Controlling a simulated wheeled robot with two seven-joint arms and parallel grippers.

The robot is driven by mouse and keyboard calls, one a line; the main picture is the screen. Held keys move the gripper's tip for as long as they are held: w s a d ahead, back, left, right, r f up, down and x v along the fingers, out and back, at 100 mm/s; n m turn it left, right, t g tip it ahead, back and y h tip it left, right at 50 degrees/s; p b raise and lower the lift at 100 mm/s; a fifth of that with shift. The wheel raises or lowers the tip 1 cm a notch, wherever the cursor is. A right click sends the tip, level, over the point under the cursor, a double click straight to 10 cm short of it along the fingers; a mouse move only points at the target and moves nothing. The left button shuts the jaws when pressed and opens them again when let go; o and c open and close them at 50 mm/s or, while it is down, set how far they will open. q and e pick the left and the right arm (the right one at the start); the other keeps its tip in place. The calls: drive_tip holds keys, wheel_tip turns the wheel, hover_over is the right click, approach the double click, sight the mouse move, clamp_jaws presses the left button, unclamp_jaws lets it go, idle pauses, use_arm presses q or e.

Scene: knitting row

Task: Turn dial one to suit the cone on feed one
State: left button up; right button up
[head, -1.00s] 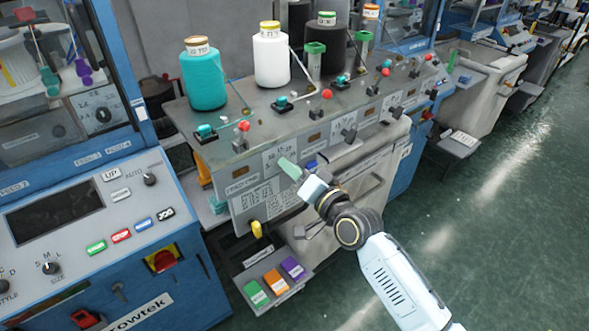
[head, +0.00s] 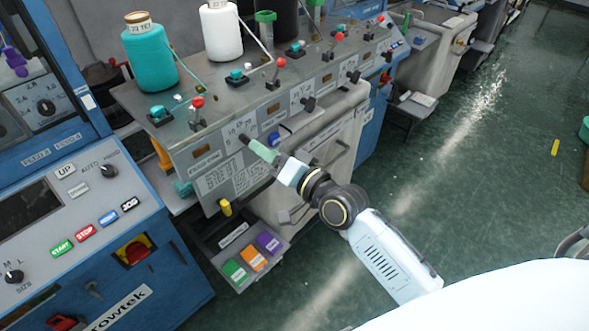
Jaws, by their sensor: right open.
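The teal cone (head: 150,62) stands on the grey feed table at the left, nearest the blue machine. A marked cap sits on its top, too small to read surely. On the sloped front panel below, a dark dial (head: 243,138), the leftmost of the row, sits by a white scale card (head: 236,127) whose figures I cannot read surely. My right gripper (head: 262,151) is open, its pale green fingers pointing up-left at this dial. The tips are very close to it; I cannot tell whether they touch or straddle it. My left gripper is not in view.
A white cone (head: 221,33) stands beside the teal one. Red-knobbed levers (head: 197,102) line the table edge. Other dials (head: 308,103) lie further right. A yellow knob (head: 225,207) and green, orange and purple cards (head: 254,258) are below. The floor at the right is open.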

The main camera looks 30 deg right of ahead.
drive_tip(key=v, duration=0.9)
drive_tip(key=shift+b, duration=0.45)
drive_tip(key=s+d+f+n+g+h+b, duration=0.1)
drive_tip(key=s+f+g, duration=0.1)
drive_tip(key=f, duration=1.1)
drive_tip(key=s+d+f+n+g+h+b, duration=0.1)
drive_tip(key=s+d+f+g+h+b, duration=0.15)
drive_tip(key=f, duration=0.95)
drive_tip(key=s+d+f+n+g+h+b, duration=0.1)
drive_tip(key=s+f+g, duration=0.2)
drive_tip(key=f, duration=1)
drive_tip(key=s+f+n+g+h+b, duration=0.1)
drive_tip(key=s+f+g, duration=0.3)
drive_tip(key=s+f, duration=0.8)
drive_tip(key=s+f+n+g+b, duration=0.2)
drive_tip(key=s+f+n+g, duration=0.2)
drive_tip(key=s+f, duration=0.7)
drive_tip(key=s, duration=0.6)
drive_tip(key=shift+s+f+n+h+b, duration=0.3)
drive_tip(key=shift+s+f+h+b, duration=0.05)
drive_tip(key=shift+b, duration=0.05)
drive_tip(key=shift+a+g, duration=0.1)
drive_tip(key=shift+g, duration=0.15)
